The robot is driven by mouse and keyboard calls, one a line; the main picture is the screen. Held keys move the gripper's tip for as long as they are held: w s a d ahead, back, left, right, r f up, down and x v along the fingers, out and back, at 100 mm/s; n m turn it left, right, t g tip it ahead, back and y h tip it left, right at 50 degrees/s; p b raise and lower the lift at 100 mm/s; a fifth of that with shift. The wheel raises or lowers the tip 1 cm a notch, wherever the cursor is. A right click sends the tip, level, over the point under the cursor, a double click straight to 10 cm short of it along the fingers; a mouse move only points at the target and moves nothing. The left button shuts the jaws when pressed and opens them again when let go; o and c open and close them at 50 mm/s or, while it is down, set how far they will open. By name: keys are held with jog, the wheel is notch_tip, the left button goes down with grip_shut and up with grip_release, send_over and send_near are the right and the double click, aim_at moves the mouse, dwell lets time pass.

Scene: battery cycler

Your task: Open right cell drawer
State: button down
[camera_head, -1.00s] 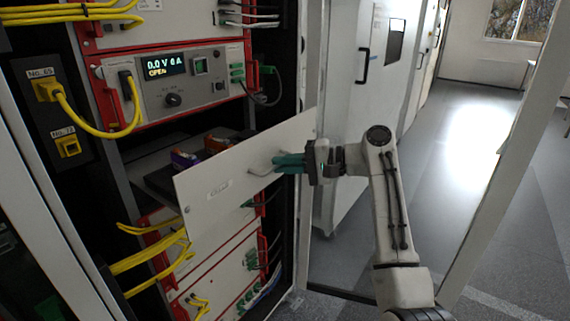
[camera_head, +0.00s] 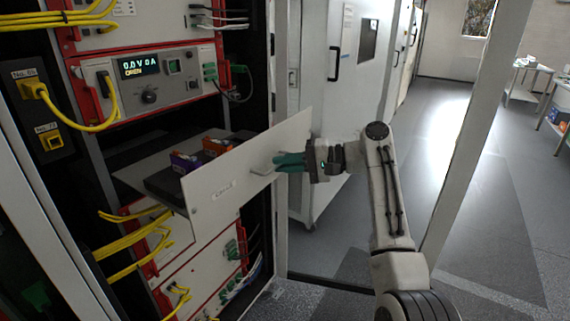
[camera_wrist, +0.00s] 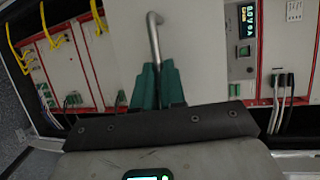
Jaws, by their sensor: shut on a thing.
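The cell drawer (camera_head: 232,175) stands partly pulled out of the rack, its pale front panel well clear of the rack face. Inside it, a purple cell holder (camera_head: 184,162) and an orange one (camera_head: 216,145) show on the dark tray. My gripper (camera_head: 280,162) is at the panel's right part, its green fingers shut on the drawer handle (camera_head: 262,171). In the wrist view the metal handle (camera_wrist: 154,38) runs down between the green fingertips (camera_wrist: 157,72), in front of the pale panel. The handle's lower end is hidden by the fingers.
Above the drawer is a power unit (camera_head: 150,84) with a lit display. Yellow cables (camera_head: 130,240) hang at the left below the drawer. A rack door edge (camera_head: 462,130) stands right of my arm. White cabinets (camera_head: 330,110) stand behind; open floor (camera_head: 500,200) lies at right.

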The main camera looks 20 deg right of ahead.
jog(key=c, duration=1.2)
grip_release()
jog(key=b+v, duration=0.2)
jog(key=v, duration=0.8)
jog(key=shift+s+d+r, duration=0.1)
jog(key=shift+s+d, duration=0.1)
jog(key=shift+d, duration=0.1)
